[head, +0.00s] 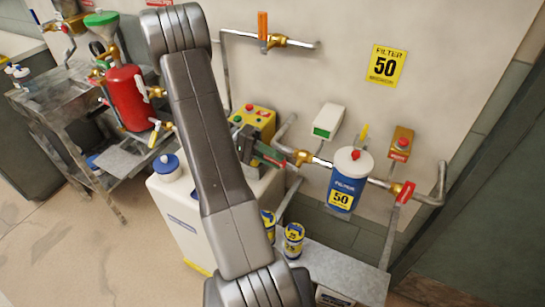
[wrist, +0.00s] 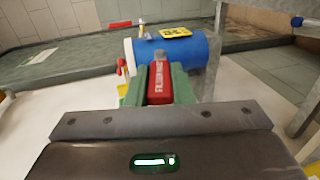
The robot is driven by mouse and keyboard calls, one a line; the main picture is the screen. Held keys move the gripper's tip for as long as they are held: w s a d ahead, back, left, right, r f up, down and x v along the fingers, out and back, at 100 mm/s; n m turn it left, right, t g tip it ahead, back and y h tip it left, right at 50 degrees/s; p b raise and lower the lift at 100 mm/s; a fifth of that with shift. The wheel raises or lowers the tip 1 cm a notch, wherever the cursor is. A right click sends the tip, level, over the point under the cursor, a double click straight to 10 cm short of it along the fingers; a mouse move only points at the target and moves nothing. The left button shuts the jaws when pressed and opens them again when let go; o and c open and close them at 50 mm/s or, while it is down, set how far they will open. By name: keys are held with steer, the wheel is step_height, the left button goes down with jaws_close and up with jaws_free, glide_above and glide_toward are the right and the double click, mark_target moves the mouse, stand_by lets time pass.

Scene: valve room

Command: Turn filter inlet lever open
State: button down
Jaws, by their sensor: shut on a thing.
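The red filter inlet lever (wrist: 159,84) sits between the green finger pads of my gripper (wrist: 160,90) in the wrist view, its white lettering partly readable. My gripper is shut on it. In the head view my gripper (head: 262,152) is left of the brass inlet valve (head: 302,157), and the pads and my arm hide most of the lever. The blue filter (head: 344,190) with a white lid and yellow "50" label stands right of the valve, on the pipe. It also shows beyond the lever in the wrist view (wrist: 190,52).
A second red lever (head: 405,193) hangs on the pipe right of the filter. A yellow button box (head: 258,120) and a white box (head: 328,121) are on the wall. Small cans (head: 293,240) stand below on a grey bench (head: 345,268). A white tank (head: 190,220) is at left.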

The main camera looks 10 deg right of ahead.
steer(key=shift+f+h, duration=0.3)
steer(key=shift+h, duration=0.1)
steer(key=c, duration=1.3)
jaws_free()
steer(key=shift+o, duration=0.2)
steer(key=shift+a, duration=0.1)
steer(key=p+v, duration=0.7)
steer(key=v, duration=0.6)
steer(key=shift+w+a, duration=0.2)
steer(key=shift+w, duration=0.2)
steer(key=shift+f, duration=0.15)
